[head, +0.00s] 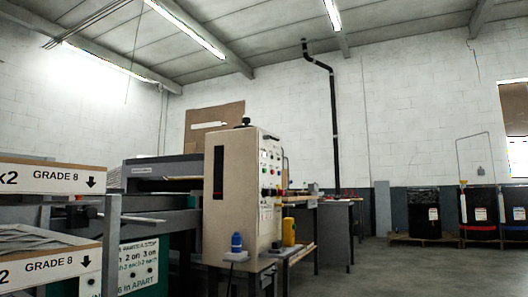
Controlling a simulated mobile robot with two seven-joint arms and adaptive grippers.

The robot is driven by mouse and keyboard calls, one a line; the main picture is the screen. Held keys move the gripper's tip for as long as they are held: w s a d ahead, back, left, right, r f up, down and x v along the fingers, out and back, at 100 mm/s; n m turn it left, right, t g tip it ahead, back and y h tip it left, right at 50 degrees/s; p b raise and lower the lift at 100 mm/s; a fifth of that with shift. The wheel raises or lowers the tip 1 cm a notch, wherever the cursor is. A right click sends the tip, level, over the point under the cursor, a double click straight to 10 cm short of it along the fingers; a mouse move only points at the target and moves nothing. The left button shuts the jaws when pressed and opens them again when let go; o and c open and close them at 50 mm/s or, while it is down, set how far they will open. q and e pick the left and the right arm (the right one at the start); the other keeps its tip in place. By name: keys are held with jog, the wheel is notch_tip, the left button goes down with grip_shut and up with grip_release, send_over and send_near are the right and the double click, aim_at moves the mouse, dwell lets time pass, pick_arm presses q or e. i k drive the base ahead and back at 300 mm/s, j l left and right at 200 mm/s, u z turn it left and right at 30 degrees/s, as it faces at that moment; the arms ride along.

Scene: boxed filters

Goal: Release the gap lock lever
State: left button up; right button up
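Neither of my grippers is in view. No part is plainly marked as the gap lock lever, and I cannot tell which part it is. A pale horizontal rod (134,218) with a dark knob-like end (84,212) shows at the left, in front of a grey machine (160,181). Posts and boxes partly hide that area. A beige control cabinet (230,220) stands upright at the centre, with several buttons (271,190) on its right side and a black knob (246,122) on top.
Boxes labelled GRADE 8 (60,178) stand close at the left. A blue bottle (236,243) and a yellow object (288,232) sit near the cabinet's foot. Black bins (424,214) stand along the far wall. The grey floor (400,268) at the right is clear.

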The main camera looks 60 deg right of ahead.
aim_at(265, 137)
jog(key=i+j+z, duration=0.1)
jog(key=z, duration=0.35)
jog(key=i+j+z, duration=0.1)
jog(key=z, duration=1.65)
jog(key=i+j, duration=0.05)
jog(key=j, duration=0.05)
